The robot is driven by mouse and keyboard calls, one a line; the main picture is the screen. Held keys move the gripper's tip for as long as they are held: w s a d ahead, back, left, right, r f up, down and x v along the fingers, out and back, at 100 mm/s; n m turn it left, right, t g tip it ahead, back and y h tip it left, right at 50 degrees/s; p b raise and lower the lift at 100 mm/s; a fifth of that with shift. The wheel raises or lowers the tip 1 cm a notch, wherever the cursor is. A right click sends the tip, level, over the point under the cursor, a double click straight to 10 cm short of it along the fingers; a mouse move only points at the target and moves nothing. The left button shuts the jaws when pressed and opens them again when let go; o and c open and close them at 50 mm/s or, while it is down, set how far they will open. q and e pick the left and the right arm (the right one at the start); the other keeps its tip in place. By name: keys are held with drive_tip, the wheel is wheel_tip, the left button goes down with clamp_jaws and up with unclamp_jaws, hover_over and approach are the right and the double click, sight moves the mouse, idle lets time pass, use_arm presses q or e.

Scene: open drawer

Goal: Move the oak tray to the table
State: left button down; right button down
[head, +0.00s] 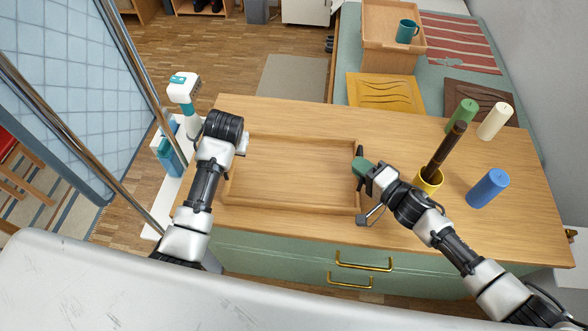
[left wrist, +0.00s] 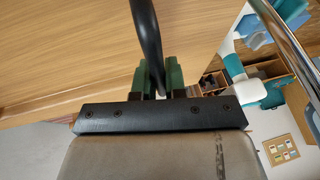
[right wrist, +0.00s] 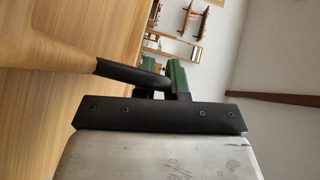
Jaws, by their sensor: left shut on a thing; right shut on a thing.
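The oak tray (head: 290,207) is a shallow, empty wooden tray with black handles. It lies level on or just above the wooden table top (head: 300,115); I cannot tell if it touches. My right gripper (head: 361,168), with green fingers, is shut on the handle at the tray's right side. My left gripper (head: 239,144) is at its left side, its fingers mostly hidden by my arm. In the left wrist view a black handle (left wrist: 149,40) passes between the green fingers. The right wrist view shows the other black handle (right wrist: 130,74) between the fingers.
A bench with a wooden box (head: 388,50) is behind. Green drawers (head: 290,254) are below the front edge.

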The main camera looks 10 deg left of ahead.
use_arm(q)
drive_tip(key=shift+r, duration=0.1)
